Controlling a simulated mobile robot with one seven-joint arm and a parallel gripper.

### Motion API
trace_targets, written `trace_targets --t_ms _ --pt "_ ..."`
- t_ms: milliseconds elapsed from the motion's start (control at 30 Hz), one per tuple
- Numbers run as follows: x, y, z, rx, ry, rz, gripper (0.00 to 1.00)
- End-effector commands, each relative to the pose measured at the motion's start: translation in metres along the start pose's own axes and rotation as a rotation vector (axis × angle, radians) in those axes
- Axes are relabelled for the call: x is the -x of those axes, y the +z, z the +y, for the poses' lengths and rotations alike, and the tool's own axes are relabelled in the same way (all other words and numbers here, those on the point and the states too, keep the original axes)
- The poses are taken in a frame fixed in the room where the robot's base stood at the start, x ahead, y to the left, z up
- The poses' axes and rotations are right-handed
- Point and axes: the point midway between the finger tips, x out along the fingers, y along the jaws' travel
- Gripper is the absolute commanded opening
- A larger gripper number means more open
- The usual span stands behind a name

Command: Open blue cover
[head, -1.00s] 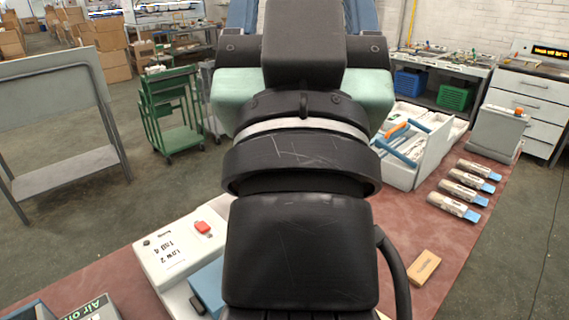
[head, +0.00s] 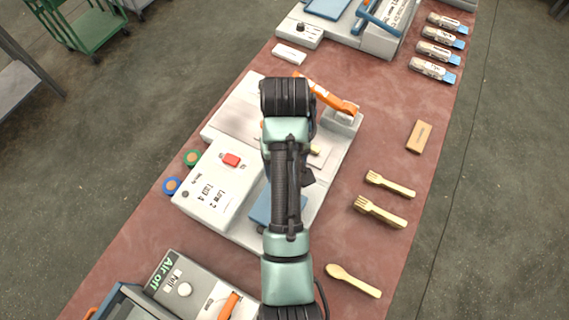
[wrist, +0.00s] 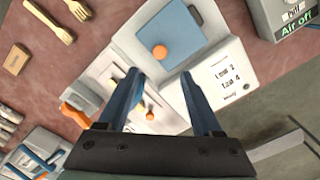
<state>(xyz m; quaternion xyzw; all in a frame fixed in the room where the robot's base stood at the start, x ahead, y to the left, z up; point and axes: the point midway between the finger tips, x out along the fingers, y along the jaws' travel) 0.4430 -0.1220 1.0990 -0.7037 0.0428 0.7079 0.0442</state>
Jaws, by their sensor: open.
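The blue cover (wrist: 172,30) is a flat blue panel with an orange knob (wrist: 159,52), set in the white press (wrist: 128,42). It looks shut. In the head view the blue cover (head: 262,212) is partly hidden behind my arm. My gripper (wrist: 160,75) is open and empty in the wrist view. Its two blue fingers are apart, above the press, with the orange knob just beyond the fingertips and not between them.
The press's control box (head: 213,185) has a red button (head: 231,159). An orange lever (head: 335,98) stands at its far end. Wooden forks (head: 380,211), a spoon (head: 353,281) and a wooden block (head: 419,136) lie to the right. An "Air off" unit (head: 185,285) stands nearer.

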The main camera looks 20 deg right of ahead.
Motion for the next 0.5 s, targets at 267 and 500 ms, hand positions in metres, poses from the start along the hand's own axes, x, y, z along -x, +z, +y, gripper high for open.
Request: trace_targets --t_ms 267,500 --pt "-0.053 0.000 -0.001 0.001 -0.001 -0.002 0.67" --pt "-0.096 -0.001 -0.001 0.001 0.000 0.002 0.67"
